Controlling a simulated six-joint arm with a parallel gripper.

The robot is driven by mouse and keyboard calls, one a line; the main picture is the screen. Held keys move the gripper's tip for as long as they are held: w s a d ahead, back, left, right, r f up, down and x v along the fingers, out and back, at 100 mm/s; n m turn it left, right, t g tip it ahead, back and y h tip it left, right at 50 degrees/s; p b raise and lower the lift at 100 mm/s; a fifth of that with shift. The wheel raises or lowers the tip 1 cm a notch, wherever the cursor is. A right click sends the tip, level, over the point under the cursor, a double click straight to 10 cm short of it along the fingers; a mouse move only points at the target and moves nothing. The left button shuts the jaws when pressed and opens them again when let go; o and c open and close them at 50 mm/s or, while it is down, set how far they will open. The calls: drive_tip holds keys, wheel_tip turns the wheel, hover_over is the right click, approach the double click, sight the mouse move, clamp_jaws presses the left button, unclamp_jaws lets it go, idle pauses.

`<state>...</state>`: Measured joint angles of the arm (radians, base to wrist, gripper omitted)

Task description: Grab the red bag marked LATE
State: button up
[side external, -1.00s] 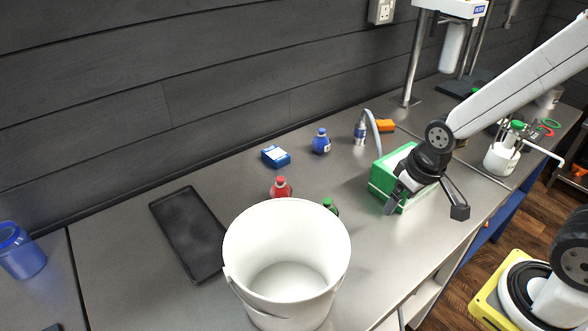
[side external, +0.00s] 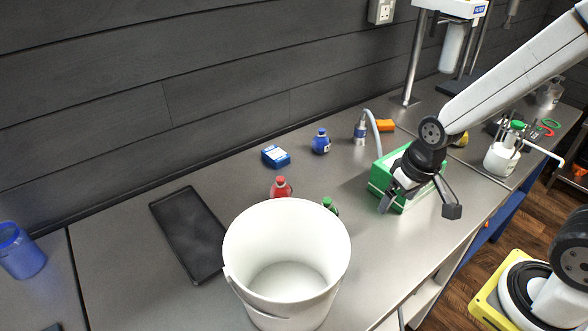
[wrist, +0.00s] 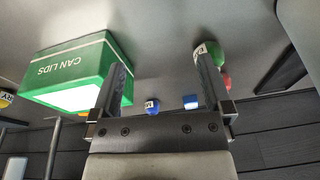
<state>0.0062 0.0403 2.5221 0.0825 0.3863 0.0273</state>
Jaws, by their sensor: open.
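A small red bag (side external: 281,187) stands on the bench behind the white bucket, whose rim hides its lower part. In the wrist view the red bag (wrist: 227,82) shows only partly, behind a green bag (wrist: 214,54); I cannot read its marking in either view. My gripper (side external: 418,207) is open and empty, by the green-and-white box, well to the right of the red bag. In the wrist view my gripper (wrist: 162,72) has its fingers wide apart with nothing between them close by. The right finger overlaps the green bag in the picture.
The CAN LIDS box (wrist: 72,70) is close to the left finger. The white bucket (side external: 250,270) stands in front of the red bag, beside the green bag (side external: 330,205). A blue bag (side external: 321,142), blue box (side external: 275,157) and black tray (side external: 187,235) lie around. Bench between box and bags is clear.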

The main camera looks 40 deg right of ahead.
sight(285, 180)
drive_tip(key=w+a+m+y, duration=0.2)
drive_tip(key=w+m, duration=0.1)
drive_tip(key=m, duration=0.1)
drive_tip(key=w+a+f+m+y, duration=0.1)
drive_tip(key=w+a+m+y, duration=0.1)
drive_tip(key=w+m, duration=0.2)
drive_tip(key=w+a+f+m+g+y, duration=0.1)
drive_tip(key=w+a+m+y, duration=0.1)
drive_tip(key=w+a+m, duration=0.1)
drive_tip(key=shift+w+f+m+y, duration=0.25)
drive_tip(key=shift+m+y, duration=0.15)
drive_tip(key=shift+m, duration=0.4)
drive_tip(key=shift+w+a+f+m+t+y, duration=0.4)
drive_tip(key=shift+w+m+t+y, duration=0.45)
drive_tip(key=shift+w+m, duration=0.95)
drive_tip(key=shift+w+a+f+m+t+y, duration=0.15)
drive_tip(key=shift+w+f+m+t+y, duration=0.8)
drive_tip(key=shift+w, duration=1.35)
drive_tip(key=shift+w+a+f+m+t+y, duration=0.1)
drive_tip(key=shift+w+a+m+t+y, duration=0.4)
drive_tip(key=shift+w+m, duration=1.4)
drive_tip(key=shift+w+d, duration=0.15)
drive_tip(key=shift+d, duration=0.05)
